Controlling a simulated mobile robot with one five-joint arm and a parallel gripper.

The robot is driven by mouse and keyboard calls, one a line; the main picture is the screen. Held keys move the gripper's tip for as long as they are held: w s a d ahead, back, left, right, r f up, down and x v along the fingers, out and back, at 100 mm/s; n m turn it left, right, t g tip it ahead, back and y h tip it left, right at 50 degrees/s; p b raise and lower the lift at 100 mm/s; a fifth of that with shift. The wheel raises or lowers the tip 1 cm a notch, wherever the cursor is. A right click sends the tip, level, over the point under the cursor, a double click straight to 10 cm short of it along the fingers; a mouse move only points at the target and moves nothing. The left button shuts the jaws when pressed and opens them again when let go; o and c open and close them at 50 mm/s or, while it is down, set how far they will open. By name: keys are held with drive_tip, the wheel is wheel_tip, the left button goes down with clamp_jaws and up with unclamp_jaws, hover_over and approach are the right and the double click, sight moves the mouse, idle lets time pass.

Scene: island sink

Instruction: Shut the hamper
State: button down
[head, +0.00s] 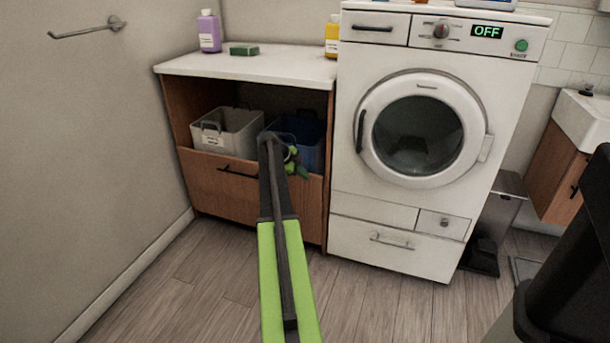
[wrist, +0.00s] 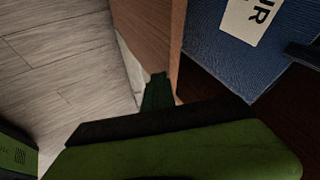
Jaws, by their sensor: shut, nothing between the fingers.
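The hamper is a wooden cabinet unit under a white top, with a wooden front panel (head: 222,185) and a black bar handle (head: 238,172). It stands open: a grey-white bin (head: 228,140) and a blue bin (head: 310,135) show above the front. My gripper (head: 296,164) is shut and empty at the right part of the front, by the blue bin. In the wrist view, its green fingertips (wrist: 157,90) are close to the wooden panel (wrist: 150,40), beside the blue bin (wrist: 215,50) with a white label. I cannot tell whether they touch it. My arm hides part of the front.
A white washing machine (head: 400,215) stands directly right of the hamper. A purple bottle (head: 209,32), a green sponge (head: 244,49) and a yellow bottle (head: 332,38) are on the white top (head: 280,64).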

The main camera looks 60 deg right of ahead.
drive_tip(key=w+a+r+p, duration=0.2)
drive_tip(key=a+r+p, duration=0.6)
drive_tip(key=shift+w+a, duration=0.2)
drive_tip(key=shift+a, duration=0.2)
